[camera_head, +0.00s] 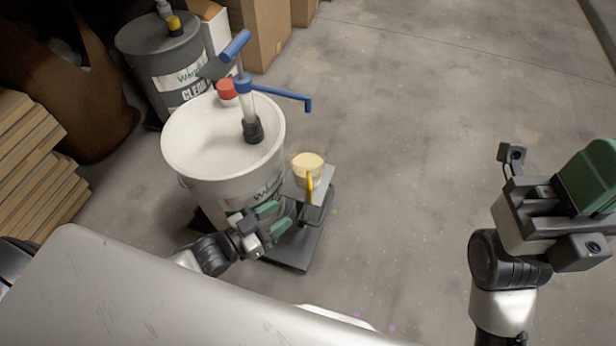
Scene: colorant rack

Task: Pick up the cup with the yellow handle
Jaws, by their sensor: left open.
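The cup (306,163) with the yellow handle (309,187) stands on a small grey platform (322,187) beside a white drum. It looks clear-walled with a pale yellow top or content, and its handle faces my side. My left gripper (274,218) is open, its two green fingers apart with nothing seen between them. It is below and left of the cup in the picture, close to the drum's lower side, and apart from the handle. My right gripper (592,182) is at the right edge, away from the cup; its finger gap is not clear.
The white drum (205,145) carries a blue-handled pump (243,85) and a red cap (227,89). Its dark wheeled base (294,250) extends under the platform. A grey drum (165,60) and cardboard boxes (256,35) stand behind. Floor to the right is clear.

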